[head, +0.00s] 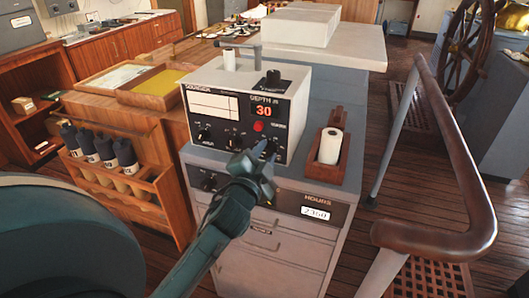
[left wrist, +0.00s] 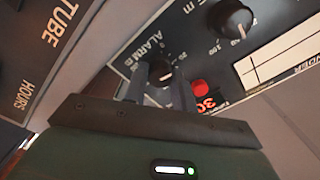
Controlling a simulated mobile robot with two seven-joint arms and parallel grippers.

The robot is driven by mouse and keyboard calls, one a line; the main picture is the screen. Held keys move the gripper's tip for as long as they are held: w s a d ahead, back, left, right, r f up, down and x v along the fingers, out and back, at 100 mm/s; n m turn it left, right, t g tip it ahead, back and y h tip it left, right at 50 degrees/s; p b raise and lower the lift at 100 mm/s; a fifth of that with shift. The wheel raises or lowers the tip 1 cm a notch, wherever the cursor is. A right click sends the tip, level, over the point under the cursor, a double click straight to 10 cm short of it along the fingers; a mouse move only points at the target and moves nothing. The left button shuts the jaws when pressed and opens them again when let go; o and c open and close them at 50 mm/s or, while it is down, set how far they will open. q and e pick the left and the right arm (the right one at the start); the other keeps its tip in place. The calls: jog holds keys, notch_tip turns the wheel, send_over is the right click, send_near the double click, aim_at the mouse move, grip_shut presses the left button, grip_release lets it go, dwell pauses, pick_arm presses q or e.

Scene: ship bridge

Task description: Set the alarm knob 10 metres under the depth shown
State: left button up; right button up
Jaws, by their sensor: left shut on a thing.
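The grey depth sounder (head: 244,108) stands on a cabinet, and its red display (head: 263,112) reads 30 under "DEPTH m". My left gripper (head: 258,158) is at the lower right of its front panel and mostly hides the alarm knob there. In the left wrist view the dark alarm knob (left wrist: 160,72) sits beside the "ALARM m" lettering, between the two fingers of my left gripper (left wrist: 160,88), which is shut on it. A white mark shows on the knob. Its scale is partly covered, so I cannot read the setting. My right gripper is not in view.
Another knob (left wrist: 231,18) and a red button (head: 258,126) are on the same panel. A wooden handrail (head: 455,160) curves at the right. A bottle rack (head: 120,180) is at the left.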

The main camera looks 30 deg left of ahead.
pick_arm(q)
jog(key=shift+r, duration=0.1)
dwell(0.3)
jog(key=o, duration=1)
jog(key=b+v, duration=0.3)
jog(key=v, duration=1)
